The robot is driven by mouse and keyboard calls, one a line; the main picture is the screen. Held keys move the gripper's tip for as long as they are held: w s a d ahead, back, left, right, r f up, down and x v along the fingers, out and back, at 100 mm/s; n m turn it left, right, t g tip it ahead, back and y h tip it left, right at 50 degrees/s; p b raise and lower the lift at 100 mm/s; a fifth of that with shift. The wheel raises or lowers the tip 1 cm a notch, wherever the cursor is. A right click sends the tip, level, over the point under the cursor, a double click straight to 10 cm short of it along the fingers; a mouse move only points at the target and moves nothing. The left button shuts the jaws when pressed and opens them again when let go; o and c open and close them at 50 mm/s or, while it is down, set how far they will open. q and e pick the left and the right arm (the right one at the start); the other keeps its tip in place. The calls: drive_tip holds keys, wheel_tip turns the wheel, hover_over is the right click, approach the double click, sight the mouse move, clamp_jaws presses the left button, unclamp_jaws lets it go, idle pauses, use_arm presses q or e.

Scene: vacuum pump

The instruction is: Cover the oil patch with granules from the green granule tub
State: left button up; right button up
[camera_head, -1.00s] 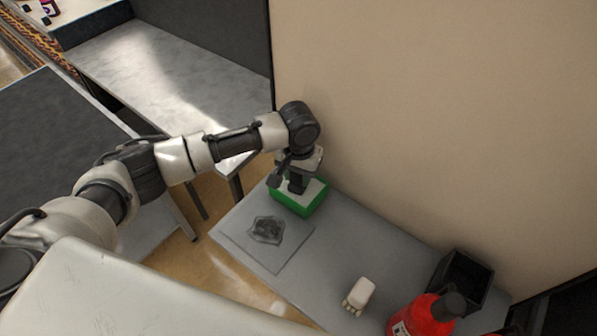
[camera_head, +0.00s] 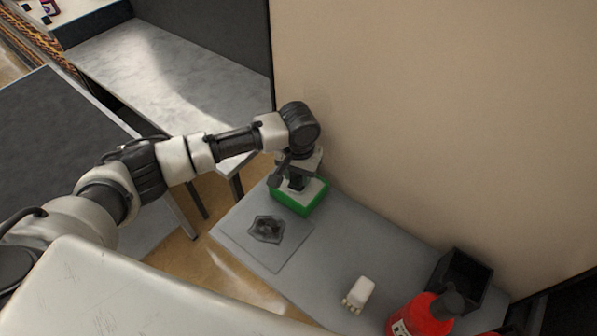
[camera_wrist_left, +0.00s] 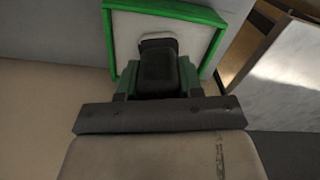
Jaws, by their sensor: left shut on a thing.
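The green granule tub (camera_head: 299,204) stands at the back left of the grey table, against the wall, with pale contents inside its green rim. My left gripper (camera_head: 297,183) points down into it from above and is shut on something. In the left wrist view a dark piece with a pale edge (camera_wrist_left: 160,68) sits between the fingers over the pale granules (camera_wrist_left: 120,30); it looks like a scoop, mostly hidden. The dark oil patch (camera_head: 266,229) lies on a flat grey square in front of the tub, apart from it. My right gripper is not in view.
A white brush-like object (camera_head: 359,293) lies at the front middle of the table. A red container (camera_head: 421,316) and an open black bin (camera_head: 462,278) stand at the right. The wall rises close behind the tub. The table's middle is clear.

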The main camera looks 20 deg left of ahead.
use_arm(q)
drive_tip(key=shift+f, duration=0.1)
idle(0.4)
drive_tip(key=shift+s+f+p, duration=0.1)
drive_tip(key=shift+p, duration=0.2)
idle(0.8)
wheel_tip(320, 180, up, 7)
drive_tip(key=p, duration=0.8)
drive_tip(key=shift+r+p, duration=0.2)
drive_tip(key=shift+p, duration=0.1)
drive_tip(key=shift+f, duration=0.1)
idle(0.5)
drive_tip(key=s+a+f+n+b, duration=0.1)
drive_tip(key=s+a+b, duration=0.3)
drive_tip(key=s+b, duration=0.9)
drive_tip(key=shift+s+b, duration=0.3)
drive_tip(key=shift+b, duration=0.5)
